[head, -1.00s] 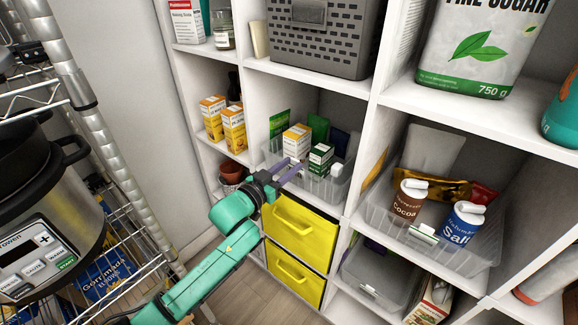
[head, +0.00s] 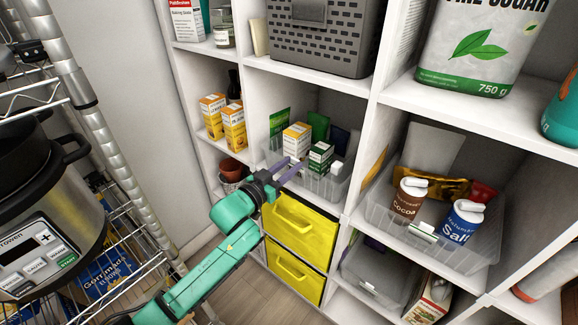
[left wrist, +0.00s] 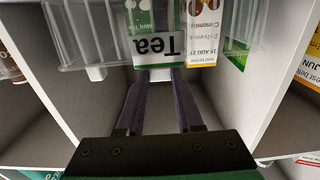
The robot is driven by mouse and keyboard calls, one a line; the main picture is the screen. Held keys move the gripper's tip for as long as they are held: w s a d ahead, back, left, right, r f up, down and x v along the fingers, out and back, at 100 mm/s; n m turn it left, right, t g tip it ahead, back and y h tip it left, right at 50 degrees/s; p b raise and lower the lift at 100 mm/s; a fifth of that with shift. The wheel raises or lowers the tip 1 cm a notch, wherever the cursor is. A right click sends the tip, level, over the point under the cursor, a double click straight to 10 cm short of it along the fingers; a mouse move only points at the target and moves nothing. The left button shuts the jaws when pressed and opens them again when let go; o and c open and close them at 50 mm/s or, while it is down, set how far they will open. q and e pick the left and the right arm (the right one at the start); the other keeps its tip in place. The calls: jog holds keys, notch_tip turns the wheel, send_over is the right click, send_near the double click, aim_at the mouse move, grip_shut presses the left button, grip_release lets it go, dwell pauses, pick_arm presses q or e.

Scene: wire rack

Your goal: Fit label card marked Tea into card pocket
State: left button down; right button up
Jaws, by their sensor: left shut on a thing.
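The white label card marked Tea (left wrist: 154,46) shows upside down in the left wrist view, at the tips of my left gripper (left wrist: 157,72). The gripper is shut on the card's edge. The card overlaps a green-and-white mint tea box (left wrist: 153,14) behind it. In the head view my left gripper (head: 292,169) is at the front of a clear bin (head: 325,189) on the middle shelf; the card is not clear there. The card pocket cannot be made out, so I cannot tell whether the card touches it. My right gripper is not in view.
Two yellow drawers (head: 301,224) sit below. A second clear bin (head: 450,247) with Cocoa and Salt jars stands right. A wire rack with a cooker (head: 45,215) is at left.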

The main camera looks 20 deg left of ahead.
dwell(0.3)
pick_arm(q)
jog(key=shift+c, duration=2.4)
grip_release()
jog(key=shift+s+a+p, duration=0.2)
jog(key=shift+s+p, duration=0.25)
jog(key=p+v, duration=0.2)
jog(key=v, duration=0.3)
